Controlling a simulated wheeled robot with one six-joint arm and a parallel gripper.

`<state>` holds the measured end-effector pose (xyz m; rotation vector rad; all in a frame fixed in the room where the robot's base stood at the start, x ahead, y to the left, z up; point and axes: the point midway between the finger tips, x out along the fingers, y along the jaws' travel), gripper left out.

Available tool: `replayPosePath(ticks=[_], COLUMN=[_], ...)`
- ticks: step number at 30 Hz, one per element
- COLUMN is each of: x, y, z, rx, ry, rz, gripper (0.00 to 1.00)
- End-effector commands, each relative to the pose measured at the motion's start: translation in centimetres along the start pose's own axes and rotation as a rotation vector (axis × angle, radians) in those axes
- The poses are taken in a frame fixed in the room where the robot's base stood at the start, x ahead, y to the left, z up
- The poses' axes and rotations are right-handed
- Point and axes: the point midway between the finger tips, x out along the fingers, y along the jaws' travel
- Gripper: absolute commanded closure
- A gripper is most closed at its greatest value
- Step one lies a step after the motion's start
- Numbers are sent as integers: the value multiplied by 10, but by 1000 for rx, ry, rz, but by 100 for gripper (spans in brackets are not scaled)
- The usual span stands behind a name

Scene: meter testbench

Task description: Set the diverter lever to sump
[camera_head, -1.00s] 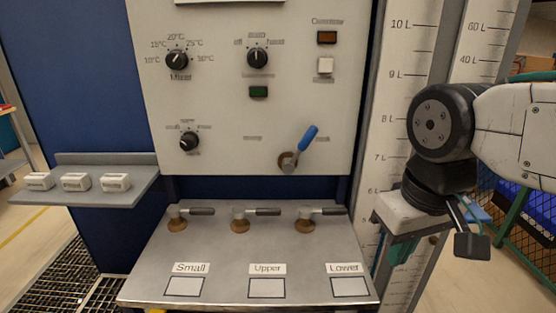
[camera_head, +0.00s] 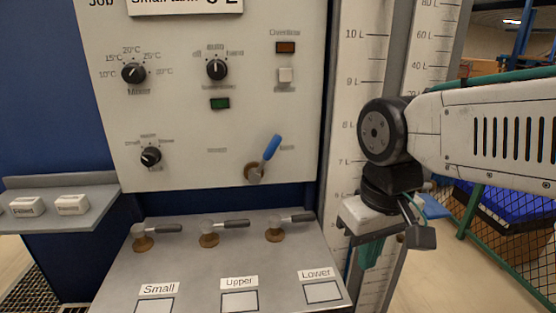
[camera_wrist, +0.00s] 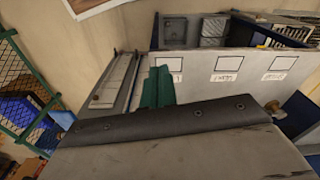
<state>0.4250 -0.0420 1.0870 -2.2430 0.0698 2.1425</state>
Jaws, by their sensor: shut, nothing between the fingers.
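The diverter lever (camera_head: 264,160) has a blue handle on a round brown-grey pivot, low on the right of the white panel. Its handle tilts up and to the right, between two small labels too blurred to read for sure. My gripper (camera_head: 368,254) hangs to the right of the panel, in front of the scale columns, apart from the lever. Its teal fingers point down and are closed with nothing between them; they also show in the wrist view (camera_wrist: 158,87). I cannot make out the lever clearly in the wrist view.
A metal bench (camera_head: 210,270) below the panel carries several valves with dark handles, above labels Small, Upper and Lower. A grey shelf (camera_head: 60,215) with white blocks juts out at left. Scale columns (camera_head: 357,100) stand right of the panel. A green mesh fence (camera_head: 500,220) is further right.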

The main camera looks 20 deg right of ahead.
Motion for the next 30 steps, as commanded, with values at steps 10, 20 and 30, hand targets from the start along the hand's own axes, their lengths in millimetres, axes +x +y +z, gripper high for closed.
replayPosePath(ticks=[10, 20, 30], x=[47, 71, 82], y=[-4, -33, -32], z=[-21, -59, -142], rx=[234, 441, 664], ry=[-308, -543, -549], rz=[-209, -642, -1233], gripper=[100, 100, 100])
